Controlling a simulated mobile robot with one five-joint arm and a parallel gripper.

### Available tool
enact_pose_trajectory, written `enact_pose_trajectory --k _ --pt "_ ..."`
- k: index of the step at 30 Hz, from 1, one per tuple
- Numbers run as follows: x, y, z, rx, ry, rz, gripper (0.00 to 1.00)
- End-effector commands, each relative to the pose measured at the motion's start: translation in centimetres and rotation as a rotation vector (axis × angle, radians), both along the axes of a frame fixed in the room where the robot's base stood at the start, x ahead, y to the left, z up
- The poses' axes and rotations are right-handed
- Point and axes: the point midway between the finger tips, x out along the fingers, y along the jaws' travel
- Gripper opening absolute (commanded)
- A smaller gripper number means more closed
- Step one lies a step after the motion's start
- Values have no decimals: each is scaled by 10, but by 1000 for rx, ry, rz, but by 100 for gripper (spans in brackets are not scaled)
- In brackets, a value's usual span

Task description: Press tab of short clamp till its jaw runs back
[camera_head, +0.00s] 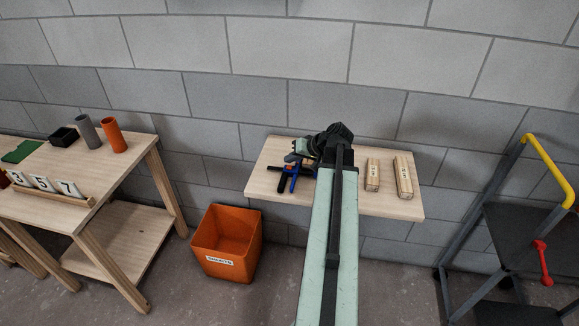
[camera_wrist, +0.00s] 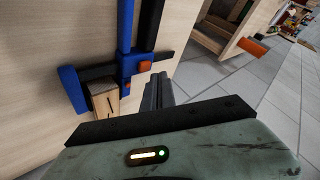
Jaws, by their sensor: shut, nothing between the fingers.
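A clamp with blue and black parts (camera_head: 291,179) lies at the left of the wall shelf (camera_head: 268,150). In the wrist view the clamp (camera_wrist: 129,62) shows a blue bar, a black arm and a small orange tab (camera_wrist: 145,66). A wooden batten end (camera_wrist: 110,104) sits beside its blue jaw. My gripper (camera_wrist: 158,84) is shut and empty, its fingertips close to the tab's lower right. I cannot tell whether they touch it.
Two wooden battens (camera_head: 372,175) (camera_head: 404,177) lie right of my arm on the shelf. An orange bin (camera_head: 227,243) stands on the floor at lower left. A wooden table (camera_head: 125,165) with number blocks is at left; a dark cart with a yellow handle (camera_head: 549,172) is at right.

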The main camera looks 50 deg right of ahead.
Motion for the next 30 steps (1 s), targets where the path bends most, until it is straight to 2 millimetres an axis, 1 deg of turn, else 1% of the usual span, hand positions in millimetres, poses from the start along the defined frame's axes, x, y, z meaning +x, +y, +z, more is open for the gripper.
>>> enact_pose_trajectory --k 20,30 --pt "0 0 0 0 0 0 0" --pt "-2 0 -9 0 0 0 0"
